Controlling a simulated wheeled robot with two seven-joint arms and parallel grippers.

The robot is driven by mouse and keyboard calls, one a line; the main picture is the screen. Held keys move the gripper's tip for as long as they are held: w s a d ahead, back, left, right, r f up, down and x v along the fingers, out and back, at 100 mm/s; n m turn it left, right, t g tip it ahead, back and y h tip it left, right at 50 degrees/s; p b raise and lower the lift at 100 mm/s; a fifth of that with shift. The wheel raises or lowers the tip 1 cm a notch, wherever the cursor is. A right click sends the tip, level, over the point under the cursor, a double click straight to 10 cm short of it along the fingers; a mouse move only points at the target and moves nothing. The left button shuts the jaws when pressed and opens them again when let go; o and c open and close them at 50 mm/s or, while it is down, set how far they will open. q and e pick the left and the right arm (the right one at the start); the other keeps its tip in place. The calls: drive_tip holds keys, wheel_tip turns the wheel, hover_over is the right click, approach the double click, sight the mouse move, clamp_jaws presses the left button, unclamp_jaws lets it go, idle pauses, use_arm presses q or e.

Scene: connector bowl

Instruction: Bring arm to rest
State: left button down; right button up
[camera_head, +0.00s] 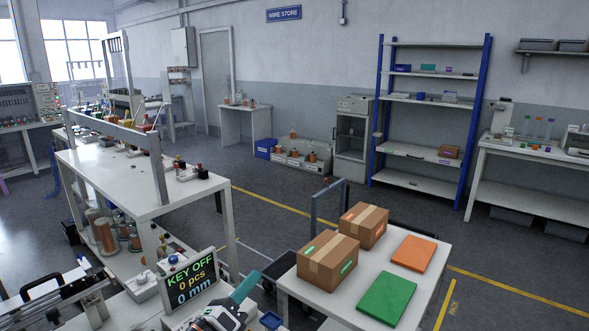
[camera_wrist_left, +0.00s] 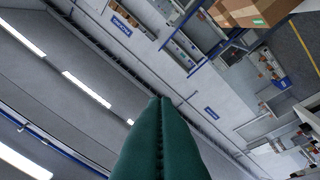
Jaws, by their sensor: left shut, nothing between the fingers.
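My left gripper (camera_head: 246,286) shows at the bottom centre of the head view, with teal fingers and a white and dark body. It points up and to the right, in front of the small white table with boxes. In the left wrist view its two teal fingers (camera_wrist_left: 160,100) lie side by side, shut, with nothing seen between them. That view is tilted and looks toward the ceiling lights and far wall. My right gripper does not show in either view.
A display reading KEY OFF (camera_head: 190,282) stands just left of the gripper. To the right, a white table (camera_head: 318,298) bears two cardboard boxes (camera_head: 328,258), an orange pad (camera_head: 414,253) and a green pad (camera_head: 387,298). A small blue bin (camera_head: 271,320) is close by.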

use_arm(q)
drive_tip(key=s+a+f+n+g+y, duration=0.2)
drive_tip(key=s+a+f+n+y, duration=0.5)
drive_tip(key=n, duration=0.6)
drive_tip(key=s+a+f+n+g+y, duration=0.2)
drive_tip(key=s+a+f+n+y, duration=0.35)
drive_tip(key=n, duration=0.75)
drive_tip(key=s+d+f+n+g, duration=0.1)
drive_tip(key=s+f+n+g, duration=0.2)
drive_tip(key=s+f+g, duration=0.5)
drive_tip(key=s+f+n+g, duration=0.2)
drive_tip(key=s+f+n, duration=0.15)
drive_tip(key=s, duration=0.95)
wheel_tip(320, 180, down, 33)
drive_tip(key=g+b, duration=0.1)
drive_tip(key=b, duration=0.5)
drive_tip(key=s+a+f+g+b, duration=0.1)
drive_tip(key=s+a+f+b, duration=0.2)
drive_tip(key=s+f, duration=1.3)
wheel_tip(320, 180, down, 2)
drive_tip(key=shift+s+f+g+b, duration=0.25)
drive_tip(key=shift+s+g+b, duration=0.1)
drive_tip(key=shift+b, duration=0.15)
drive_tip(key=shift+m, duration=0.25)
